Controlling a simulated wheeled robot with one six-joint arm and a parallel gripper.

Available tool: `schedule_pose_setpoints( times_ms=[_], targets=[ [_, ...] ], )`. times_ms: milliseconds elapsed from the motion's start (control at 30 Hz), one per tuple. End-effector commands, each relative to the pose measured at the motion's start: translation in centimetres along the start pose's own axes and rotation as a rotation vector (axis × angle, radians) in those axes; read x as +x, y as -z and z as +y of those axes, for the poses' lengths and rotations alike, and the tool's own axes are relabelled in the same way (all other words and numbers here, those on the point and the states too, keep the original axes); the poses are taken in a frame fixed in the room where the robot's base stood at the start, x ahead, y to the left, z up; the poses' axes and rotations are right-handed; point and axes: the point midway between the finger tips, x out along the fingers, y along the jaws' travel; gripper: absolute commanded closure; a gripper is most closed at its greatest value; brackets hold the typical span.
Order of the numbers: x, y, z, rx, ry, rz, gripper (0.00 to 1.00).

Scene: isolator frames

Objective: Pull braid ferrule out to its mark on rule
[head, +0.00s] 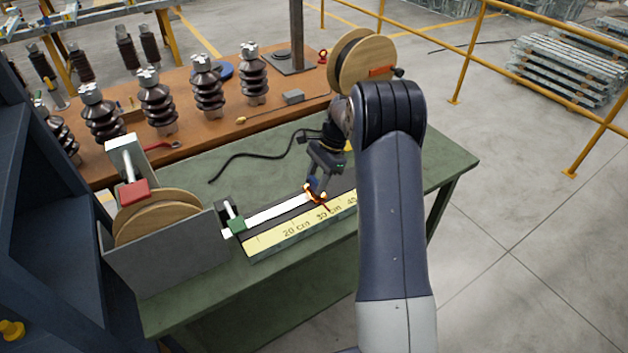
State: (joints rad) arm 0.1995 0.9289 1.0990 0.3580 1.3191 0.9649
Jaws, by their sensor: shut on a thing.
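A pale flat braid (278,212) runs from the green clamp block (237,226) at the left, along the back edge of the yellow rule (290,236). My gripper (316,192) is shut at the braid's right end, on the small brass-coloured ferrule (323,195), which the fingers partly hide. The ferrule is just behind the rule, near its 30 cm figure. Small red parts show around the fingertips; I cannot tell whether one is the mark. My arm hides the rule's right end, beyond the 40s.
A wooden reel (160,215) stands in a grey holder (165,265) at the left of the green table (200,180). A black cable (245,155) lies behind the rule. Brown insulators (157,100) and another reel (362,60) stand on the bench behind.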

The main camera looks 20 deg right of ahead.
Motion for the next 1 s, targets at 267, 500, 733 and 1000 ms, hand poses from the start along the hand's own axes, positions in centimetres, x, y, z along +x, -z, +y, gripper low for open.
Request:
schedule_pose_setpoints(
  times_ms=[267,500,733,1000],
  targets=[
    [0.0,0.0,0.0,0.000,0.002,0.001,0.42],
    [0.0,-0.1,0.0,0.000,0.001,0.000,0.38],
    [-1.8,0.0,-0.1,0.000,0.004,0.002,0.38],
    [-7.2,0.1,-0.1,-0.001,0.005,0.003,0.38]
  ],
)
